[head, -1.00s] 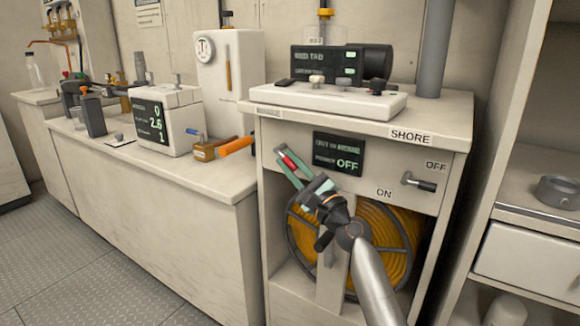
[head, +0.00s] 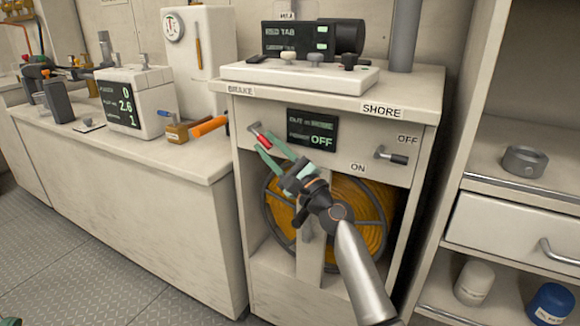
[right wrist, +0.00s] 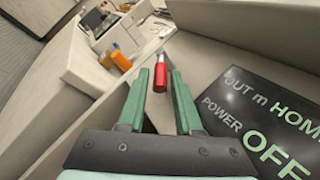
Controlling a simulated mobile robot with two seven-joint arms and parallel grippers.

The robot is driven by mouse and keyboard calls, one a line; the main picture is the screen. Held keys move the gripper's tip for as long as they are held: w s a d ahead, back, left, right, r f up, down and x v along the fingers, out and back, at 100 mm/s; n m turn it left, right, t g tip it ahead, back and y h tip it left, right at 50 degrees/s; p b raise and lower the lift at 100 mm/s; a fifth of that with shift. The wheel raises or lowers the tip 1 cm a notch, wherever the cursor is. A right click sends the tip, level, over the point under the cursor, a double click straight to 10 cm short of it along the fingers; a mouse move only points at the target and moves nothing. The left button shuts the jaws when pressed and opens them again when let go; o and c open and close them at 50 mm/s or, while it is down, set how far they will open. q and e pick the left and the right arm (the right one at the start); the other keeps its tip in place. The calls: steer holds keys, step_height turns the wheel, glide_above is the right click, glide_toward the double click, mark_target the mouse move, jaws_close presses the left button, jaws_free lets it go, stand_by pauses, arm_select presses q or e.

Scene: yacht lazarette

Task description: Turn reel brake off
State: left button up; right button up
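The brake lever with its red grip (head: 262,140) sticks out at the left of the reel cabinet's front, below the BRAKE label (head: 240,90). My right gripper (head: 262,149) is at the lever, its green fingers spread. The orange hose reel (head: 352,215) sits in the cabinet below, partly hidden by my right arm. A green sliver at the head view's bottom left corner may be my left gripper.
A dark display (head: 312,130) reading POWER OFF is right of the lever. A second lever (head: 390,155) sits between ON and OFF labels. An orange-handled tool (head: 207,127) lies on the left counter (head: 150,152). Shelves (head: 510,150) stand at the right.

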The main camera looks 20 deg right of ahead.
steer(key=shift+v, duration=5.25)
steer(key=shift+c, duration=0.2)
